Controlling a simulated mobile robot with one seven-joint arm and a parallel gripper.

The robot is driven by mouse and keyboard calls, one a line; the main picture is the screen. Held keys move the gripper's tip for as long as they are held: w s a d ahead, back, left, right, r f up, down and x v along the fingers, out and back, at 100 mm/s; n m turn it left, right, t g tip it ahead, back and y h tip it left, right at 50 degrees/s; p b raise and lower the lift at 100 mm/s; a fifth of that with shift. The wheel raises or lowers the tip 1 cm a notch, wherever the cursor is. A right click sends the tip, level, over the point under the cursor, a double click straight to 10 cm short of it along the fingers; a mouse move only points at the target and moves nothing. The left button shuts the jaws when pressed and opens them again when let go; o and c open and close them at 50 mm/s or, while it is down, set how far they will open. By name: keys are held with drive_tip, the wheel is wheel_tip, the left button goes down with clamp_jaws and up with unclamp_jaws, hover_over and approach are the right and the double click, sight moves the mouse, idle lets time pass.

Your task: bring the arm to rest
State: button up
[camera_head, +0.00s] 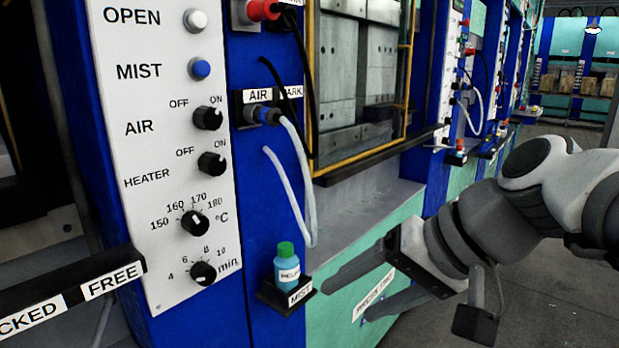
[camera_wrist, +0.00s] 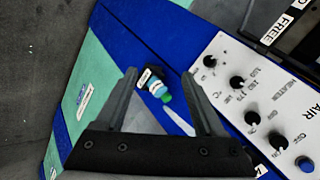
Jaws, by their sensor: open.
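My gripper (camera_head: 343,289) is in the lower middle of the head view, in front of the press's green lower panel (camera_head: 340,255). Its two fingers are spread apart with nothing between them. My arm reaches in from the right. In the wrist view my gripper (camera_wrist: 165,80) also shows open, its fingers pointing toward the press. A small blue bottle with a green cap (camera_head: 287,270) stands upright on a black holder labelled MIST (camera_head: 270,293), left of the fingertips and apart from them. The bottle also shows in the wrist view (camera_wrist: 157,88), beyond the fingers.
A white control panel (camera_head: 165,130) with buttons and knobs is at left. A black ledge labelled FREE (camera_head: 70,290) juts out at lower left. A pale hose (camera_head: 300,170) hangs from the AIR port above the bottle. More presses line the back right. Grey floor (camera_head: 550,300) lies open at right.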

drive_tip(key=s+d+f+n+t+h, duration=0.1)
drive_tip(key=s+d+f+n+h, duration=0.1)
drive_tip(key=s+d+f+h, duration=0.45)
wheel_tip(320, 180, up, 19)
drive_tip(key=w+d+p, duration=0.1)
drive_tip(key=p, duration=2)
drive_tip(key=shift+w+d+f, duration=0.15)
drive_tip(key=shift+w+f, duration=0.05)
drive_tip(key=shift+w, duration=0.15)
